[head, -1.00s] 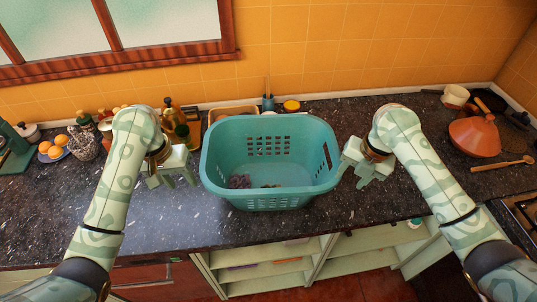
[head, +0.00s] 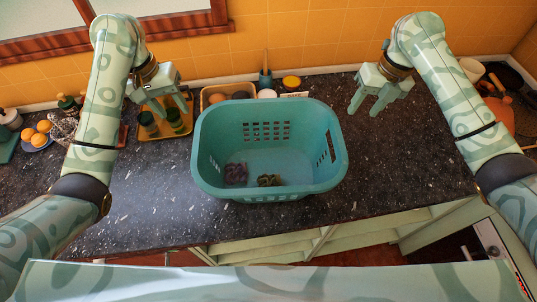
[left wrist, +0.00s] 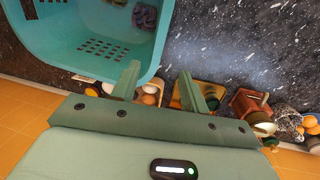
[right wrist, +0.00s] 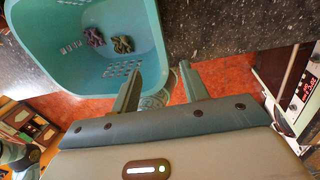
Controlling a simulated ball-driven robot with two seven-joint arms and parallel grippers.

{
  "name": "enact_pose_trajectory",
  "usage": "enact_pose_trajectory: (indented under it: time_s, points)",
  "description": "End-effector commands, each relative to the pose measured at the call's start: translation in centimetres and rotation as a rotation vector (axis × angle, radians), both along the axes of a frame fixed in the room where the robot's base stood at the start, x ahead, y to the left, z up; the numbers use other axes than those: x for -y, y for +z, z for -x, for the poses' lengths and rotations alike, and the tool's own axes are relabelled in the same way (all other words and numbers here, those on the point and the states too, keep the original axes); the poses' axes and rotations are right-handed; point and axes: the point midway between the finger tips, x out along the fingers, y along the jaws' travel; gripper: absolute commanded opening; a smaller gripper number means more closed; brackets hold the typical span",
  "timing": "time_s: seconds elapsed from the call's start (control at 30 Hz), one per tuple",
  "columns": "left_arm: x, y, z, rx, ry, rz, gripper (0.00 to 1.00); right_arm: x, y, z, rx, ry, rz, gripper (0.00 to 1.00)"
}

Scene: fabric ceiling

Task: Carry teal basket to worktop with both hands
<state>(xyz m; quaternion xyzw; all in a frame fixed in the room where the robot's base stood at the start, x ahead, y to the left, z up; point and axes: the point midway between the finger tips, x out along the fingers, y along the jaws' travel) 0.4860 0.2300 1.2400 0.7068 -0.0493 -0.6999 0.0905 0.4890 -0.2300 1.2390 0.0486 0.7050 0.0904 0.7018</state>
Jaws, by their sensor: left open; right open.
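The teal basket (head: 268,190) stands upright on the dark speckled worktop (head: 160,215), near its front edge. A purple item (head: 235,173) and an olive item (head: 269,180) lie inside it. My left gripper (head: 169,106) is open and empty, raised to the left of the basket, over the back of the worktop. My right gripper (head: 364,110) is open and empty, raised beyond the basket's right rim. The basket also shows in the left wrist view (left wrist: 75,55) and the right wrist view (right wrist: 70,75), with nothing between either gripper's fingers.
A tray with dark bottles (head: 165,125) stands behind left. Oranges (head: 40,133) sit at the far left. A terracotta tagine (head: 500,112) is partly hidden at right. The worktop right of the basket is clear.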

Motion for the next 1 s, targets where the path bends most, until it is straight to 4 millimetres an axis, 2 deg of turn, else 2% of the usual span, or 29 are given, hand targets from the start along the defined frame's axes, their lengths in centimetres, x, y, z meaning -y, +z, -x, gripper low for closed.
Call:
enact_pose_trajectory:
  time_s: [0.17, 0.7, 0.83, 1.0]
  points:
    - [0.7, -2.2, 0.1, -0.007, 0.001, 0.006, 0.45, -0.6, -2.2, 0.1, -0.004, 0.001, -0.003, 0.45]
    - [2.5, -12.5, 0.0, -0.007, 0.000, -0.001, 0.45, -2.5, -12.4, 0.3, -0.005, -0.002, -0.001, 0.45]
    - [2.8, -14.2, 0.0, -0.006, 0.000, -0.001, 0.45, -2.9, -14.2, 0.2, -0.004, -0.002, -0.001, 0.45]
    - [3.1, -15.5, -0.1, -0.005, -0.001, -0.002, 0.45, -3.1, -15.4, 0.2, -0.001, -0.001, 0.000, 0.45]
